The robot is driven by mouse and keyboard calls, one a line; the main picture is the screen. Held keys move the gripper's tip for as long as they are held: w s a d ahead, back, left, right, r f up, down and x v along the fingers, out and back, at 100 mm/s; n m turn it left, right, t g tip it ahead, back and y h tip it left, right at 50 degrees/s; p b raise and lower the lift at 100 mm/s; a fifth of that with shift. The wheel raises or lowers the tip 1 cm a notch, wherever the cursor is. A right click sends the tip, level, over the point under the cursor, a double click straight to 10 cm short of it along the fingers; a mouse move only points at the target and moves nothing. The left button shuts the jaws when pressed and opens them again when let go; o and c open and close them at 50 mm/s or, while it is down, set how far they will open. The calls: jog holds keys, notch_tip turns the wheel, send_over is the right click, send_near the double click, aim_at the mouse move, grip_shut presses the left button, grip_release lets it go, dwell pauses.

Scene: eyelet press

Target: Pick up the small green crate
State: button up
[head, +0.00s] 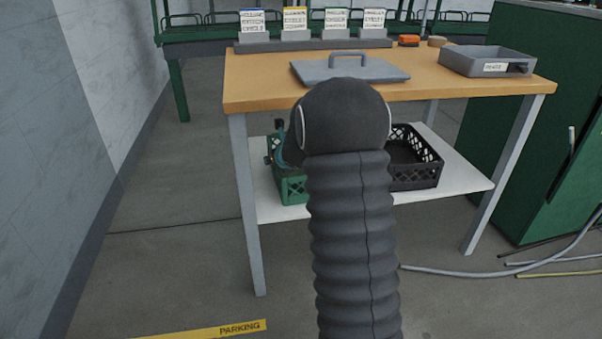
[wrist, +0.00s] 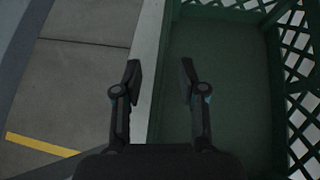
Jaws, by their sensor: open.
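The small green crate (head: 292,190) sits on the left part of the table's lower shelf in the head view, mostly hidden behind my arm. In the wrist view the green crate (wrist: 276,90) fills the right half; its inside looks empty and its right and far sides are latticed. My gripper (wrist: 160,75) is open with nothing between its fingers. In that view the crate's left wall runs between the two fingers, the left finger over the shelf edge and the right over the crate's inside. I cannot tell their height above the rim.
A black crate (head: 430,170) stands to the right on the same white shelf (head: 455,187). The tabletop (head: 430,92) above holds a grey lid (head: 350,70) with a handle and a grey tray (head: 487,62). Hoses (head: 480,271) lie on the floor at right.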

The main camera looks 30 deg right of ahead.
jog(key=shift+c, duration=0.2)
grip_shut()
jog(key=shift+r, duration=0.15)
